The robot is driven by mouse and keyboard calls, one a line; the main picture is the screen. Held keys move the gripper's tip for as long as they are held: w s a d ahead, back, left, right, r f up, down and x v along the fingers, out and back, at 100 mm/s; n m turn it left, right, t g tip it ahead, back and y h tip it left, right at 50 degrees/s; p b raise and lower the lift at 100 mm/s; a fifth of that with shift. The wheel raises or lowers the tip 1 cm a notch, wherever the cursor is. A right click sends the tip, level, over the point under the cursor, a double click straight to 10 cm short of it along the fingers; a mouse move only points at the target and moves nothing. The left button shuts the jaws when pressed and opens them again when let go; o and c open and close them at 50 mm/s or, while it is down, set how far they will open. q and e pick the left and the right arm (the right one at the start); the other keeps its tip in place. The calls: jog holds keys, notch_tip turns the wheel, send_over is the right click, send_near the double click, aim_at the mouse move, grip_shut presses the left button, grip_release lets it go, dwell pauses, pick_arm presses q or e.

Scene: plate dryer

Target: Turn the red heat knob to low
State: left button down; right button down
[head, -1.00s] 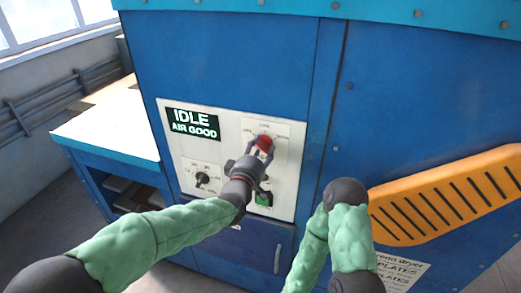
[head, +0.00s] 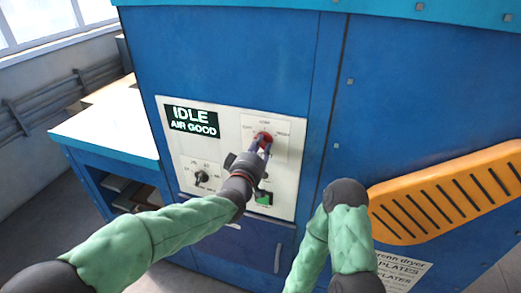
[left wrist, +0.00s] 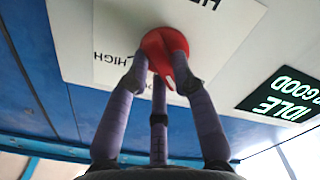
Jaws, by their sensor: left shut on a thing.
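The red heat knob (head: 264,137) sits on the upper right of the white control panel, under small printed labels; the one above it seems to read LOW. My left gripper (head: 261,146) reaches up to the knob and is shut on it. In the left wrist view the red knob (left wrist: 163,55) is between the purple fingers (left wrist: 160,62), with a white pointer line showing on its near edge. The HIGH label shows to its left there. The fingers partly hide the knob, and its exact setting is hard to read. My right gripper is out of view.
A display (head: 194,121) reads IDLE, AIR GOOD. A black dial (head: 201,176) is at the panel's lower left, and a green switch (head: 264,198) lies just below my left gripper. An orange slotted guard (head: 450,195) stands out at the right.

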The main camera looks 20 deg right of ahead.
pick_arm(q)
jog(key=m+b, duration=0.1)
jog(key=m, duration=0.3)
jog(key=shift+f+m, duration=0.15)
jog(key=shift+m, duration=0.15)
jog(key=m, duration=0.4)
jog(key=shift+f, duration=0.1)
jog(key=shift+m, duration=0.3)
jog(key=c, duration=1)
grip_release()
jog(key=shift+c, duration=0.2)
jog(key=shift+s, duration=0.1)
jog(key=v, duration=1.2)
